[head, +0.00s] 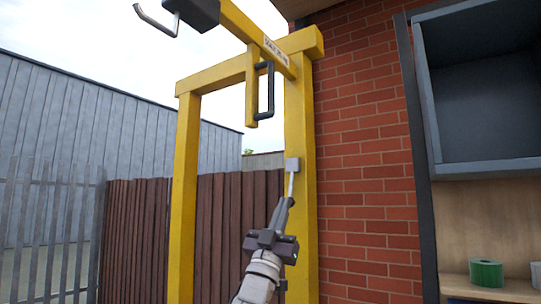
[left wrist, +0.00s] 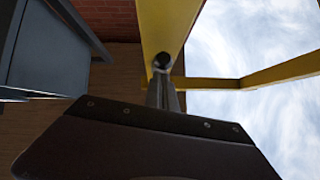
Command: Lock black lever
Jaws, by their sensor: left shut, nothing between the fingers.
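A lever with a pale rod (head: 291,184) hangs from a small grey box on the right post of a yellow frame. Its lower end looks dark and meets my left gripper's tips in the head view. My left gripper (head: 285,208) reaches up from below; its fingers are shut with nothing between them. In the left wrist view, a round black end (left wrist: 163,60) shows just beyond the left fingertips (left wrist: 164,80), in front of the yellow post. I cannot tell whether they touch. A black handle (head: 266,88) is fixed higher on the yellow frame.
The yellow frame's right post (head: 301,220) stands against a brick wall (head: 365,180). A blue-grey cabinet (head: 485,90) and a shelf with a green roll (head: 486,273) are at right. A brown fence (head: 140,240) stands behind. A dark block with a bent metal handle (head: 155,22) hangs top left.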

